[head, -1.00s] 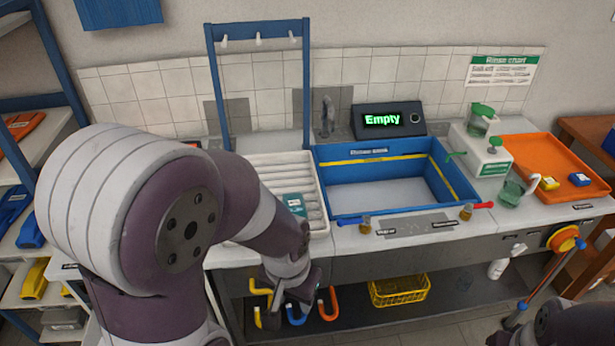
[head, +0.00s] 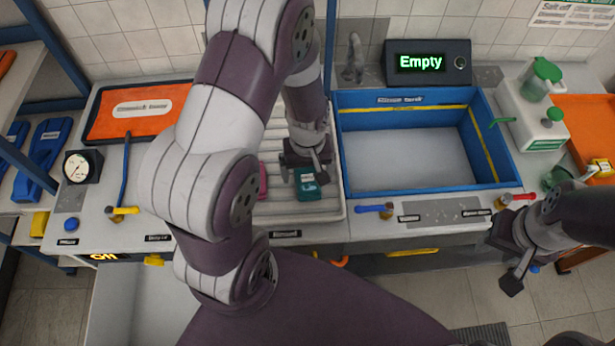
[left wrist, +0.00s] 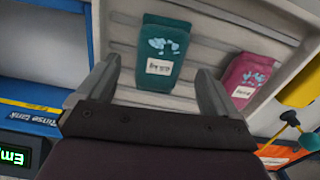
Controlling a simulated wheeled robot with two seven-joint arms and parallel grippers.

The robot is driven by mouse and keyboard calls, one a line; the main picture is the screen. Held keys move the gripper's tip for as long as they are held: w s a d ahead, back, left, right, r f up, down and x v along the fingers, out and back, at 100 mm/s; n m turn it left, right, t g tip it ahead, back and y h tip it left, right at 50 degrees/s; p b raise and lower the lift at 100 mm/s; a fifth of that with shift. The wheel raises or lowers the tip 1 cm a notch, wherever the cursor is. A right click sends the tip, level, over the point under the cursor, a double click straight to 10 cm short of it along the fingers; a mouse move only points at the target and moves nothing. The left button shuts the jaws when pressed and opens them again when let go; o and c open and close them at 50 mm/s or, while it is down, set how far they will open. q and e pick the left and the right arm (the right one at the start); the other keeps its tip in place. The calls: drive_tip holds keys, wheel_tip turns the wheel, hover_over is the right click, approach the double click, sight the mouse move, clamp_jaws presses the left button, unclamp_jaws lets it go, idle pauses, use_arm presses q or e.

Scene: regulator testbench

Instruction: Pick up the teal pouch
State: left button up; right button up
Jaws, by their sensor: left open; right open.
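The teal pouch (head: 308,187) lies on the white ribbed tray (head: 338,212), near its front edge. In the left wrist view the teal pouch (left wrist: 162,52) has a white label and light blue marks. My left gripper (head: 306,170) is over the tray at the teal pouch, open, and hides part of it. In the left wrist view the pouch lies ahead of the gap between the open fingers (left wrist: 158,75), with no finger clearly touching it. My right gripper (head: 510,258) is open and empty in front of the counter's right part.
A pink pouch (head: 262,181) lies on the same tray, left of the teal one; it also shows in the left wrist view (left wrist: 247,80). The blue rinse tank (head: 344,160) stands right of the tray. A display (head: 428,62) behind it reads "Empty".

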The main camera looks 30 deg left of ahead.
use_arm(q)
wheel_tip(320, 180, down, 2)
drive_tip(key=shift+w+f, duration=0.15)
drive_tip(key=c, duration=1.3)
drive_tip(key=shift+c, duration=1.3)
drive_tip(key=shift+r, duration=0.2)
